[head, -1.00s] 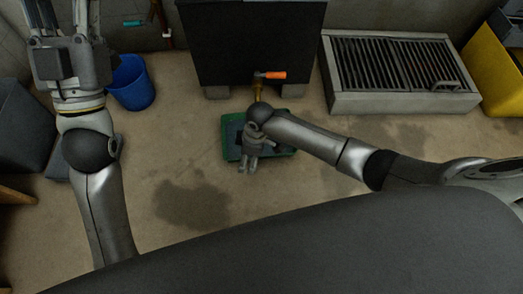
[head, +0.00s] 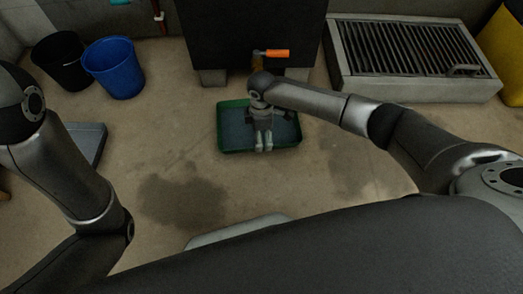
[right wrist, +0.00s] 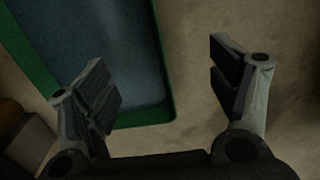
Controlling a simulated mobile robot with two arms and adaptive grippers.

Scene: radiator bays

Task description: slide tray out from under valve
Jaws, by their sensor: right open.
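The green tray (head: 221,128) lies on the floor in front of the dark tank, its inside dark blue-grey. The valve has an orange handle (head: 274,53) and a brass body (head: 257,63) at the tank's lower front. My right wrist hides the lower valve and part of the tray's back. My right gripper (head: 264,148) is over the tray's front middle in the head view. In the right wrist view it is open and empty (right wrist: 163,85); the tray's green rim (right wrist: 163,65) runs between the fingers, left finger over the tray, right finger over floor. My left gripper is out of view.
The dark tank (head: 245,30) stands on short feet. A grated drain box (head: 415,55) is at the right. Blue (head: 118,72) and black (head: 62,60) buckets stand at the left, near a grey slab (head: 86,143). The stained floor (head: 185,170) in front is open.

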